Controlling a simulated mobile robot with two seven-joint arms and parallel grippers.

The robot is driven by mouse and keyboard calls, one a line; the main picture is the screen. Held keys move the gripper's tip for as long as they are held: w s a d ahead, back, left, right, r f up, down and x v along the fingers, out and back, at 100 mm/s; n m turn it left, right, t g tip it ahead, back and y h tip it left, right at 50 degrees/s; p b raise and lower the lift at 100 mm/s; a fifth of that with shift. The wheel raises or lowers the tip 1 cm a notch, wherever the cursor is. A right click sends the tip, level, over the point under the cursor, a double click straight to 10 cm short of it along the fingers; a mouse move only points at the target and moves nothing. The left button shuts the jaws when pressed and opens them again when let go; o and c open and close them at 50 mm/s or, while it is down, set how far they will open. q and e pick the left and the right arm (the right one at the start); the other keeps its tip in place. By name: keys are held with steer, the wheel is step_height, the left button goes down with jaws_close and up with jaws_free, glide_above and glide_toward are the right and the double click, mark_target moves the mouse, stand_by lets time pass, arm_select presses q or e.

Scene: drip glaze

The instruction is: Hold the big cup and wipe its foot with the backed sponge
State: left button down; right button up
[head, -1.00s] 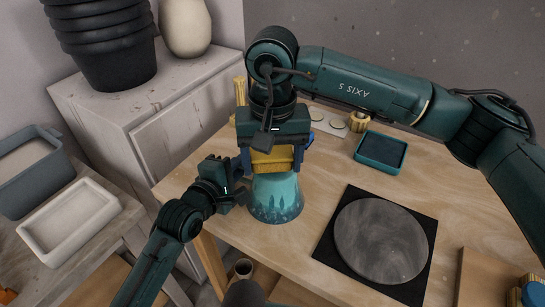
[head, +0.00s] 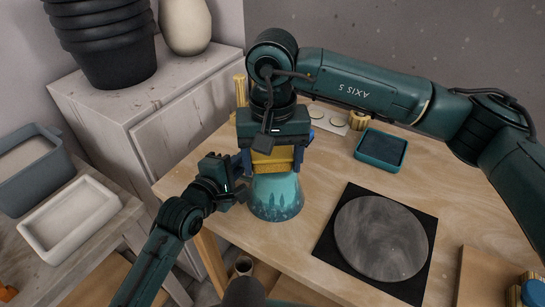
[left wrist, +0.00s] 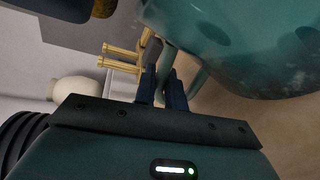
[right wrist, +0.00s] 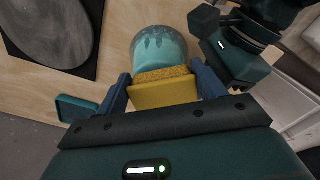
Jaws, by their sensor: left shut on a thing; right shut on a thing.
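The big cup (head: 276,199) is teal with darker drips. It is upside down, wide end low and foot end up, near the table's left front edge. My left gripper (head: 235,190) is at the cup's left side. In the left wrist view its fingers (left wrist: 172,88) are shut on the cup's handle (left wrist: 197,78). My right gripper (head: 274,150) is above the cup, shut on the yellow backed sponge (head: 272,161). In the right wrist view the sponge's rough face (right wrist: 162,74) is against or very near the foot, which it hides; I cannot tell contact.
A round grey disc (head: 380,238) on a black square mat (head: 330,243) lies right of the cup. A teal tray (head: 381,150) is behind it on the wooden table (head: 310,195). A side bench at left holds a white basin (head: 70,222). A wooden board (head: 480,275) is at lower right.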

mark_target(283, 150)
steer(key=shift+f, duration=0.55)
stand_by(0.4)
steer(key=shift+d, duration=0.1)
steer(key=shift+w+d, duration=0.95)
steer(key=shift+w, duration=0.05)
steer(key=shift+s+a+r, duration=0.15)
steer(key=shift+s+a, duration=0.8)
steer(key=shift+w+d, duration=0.85)
steer(key=shift+w, duration=0.05)
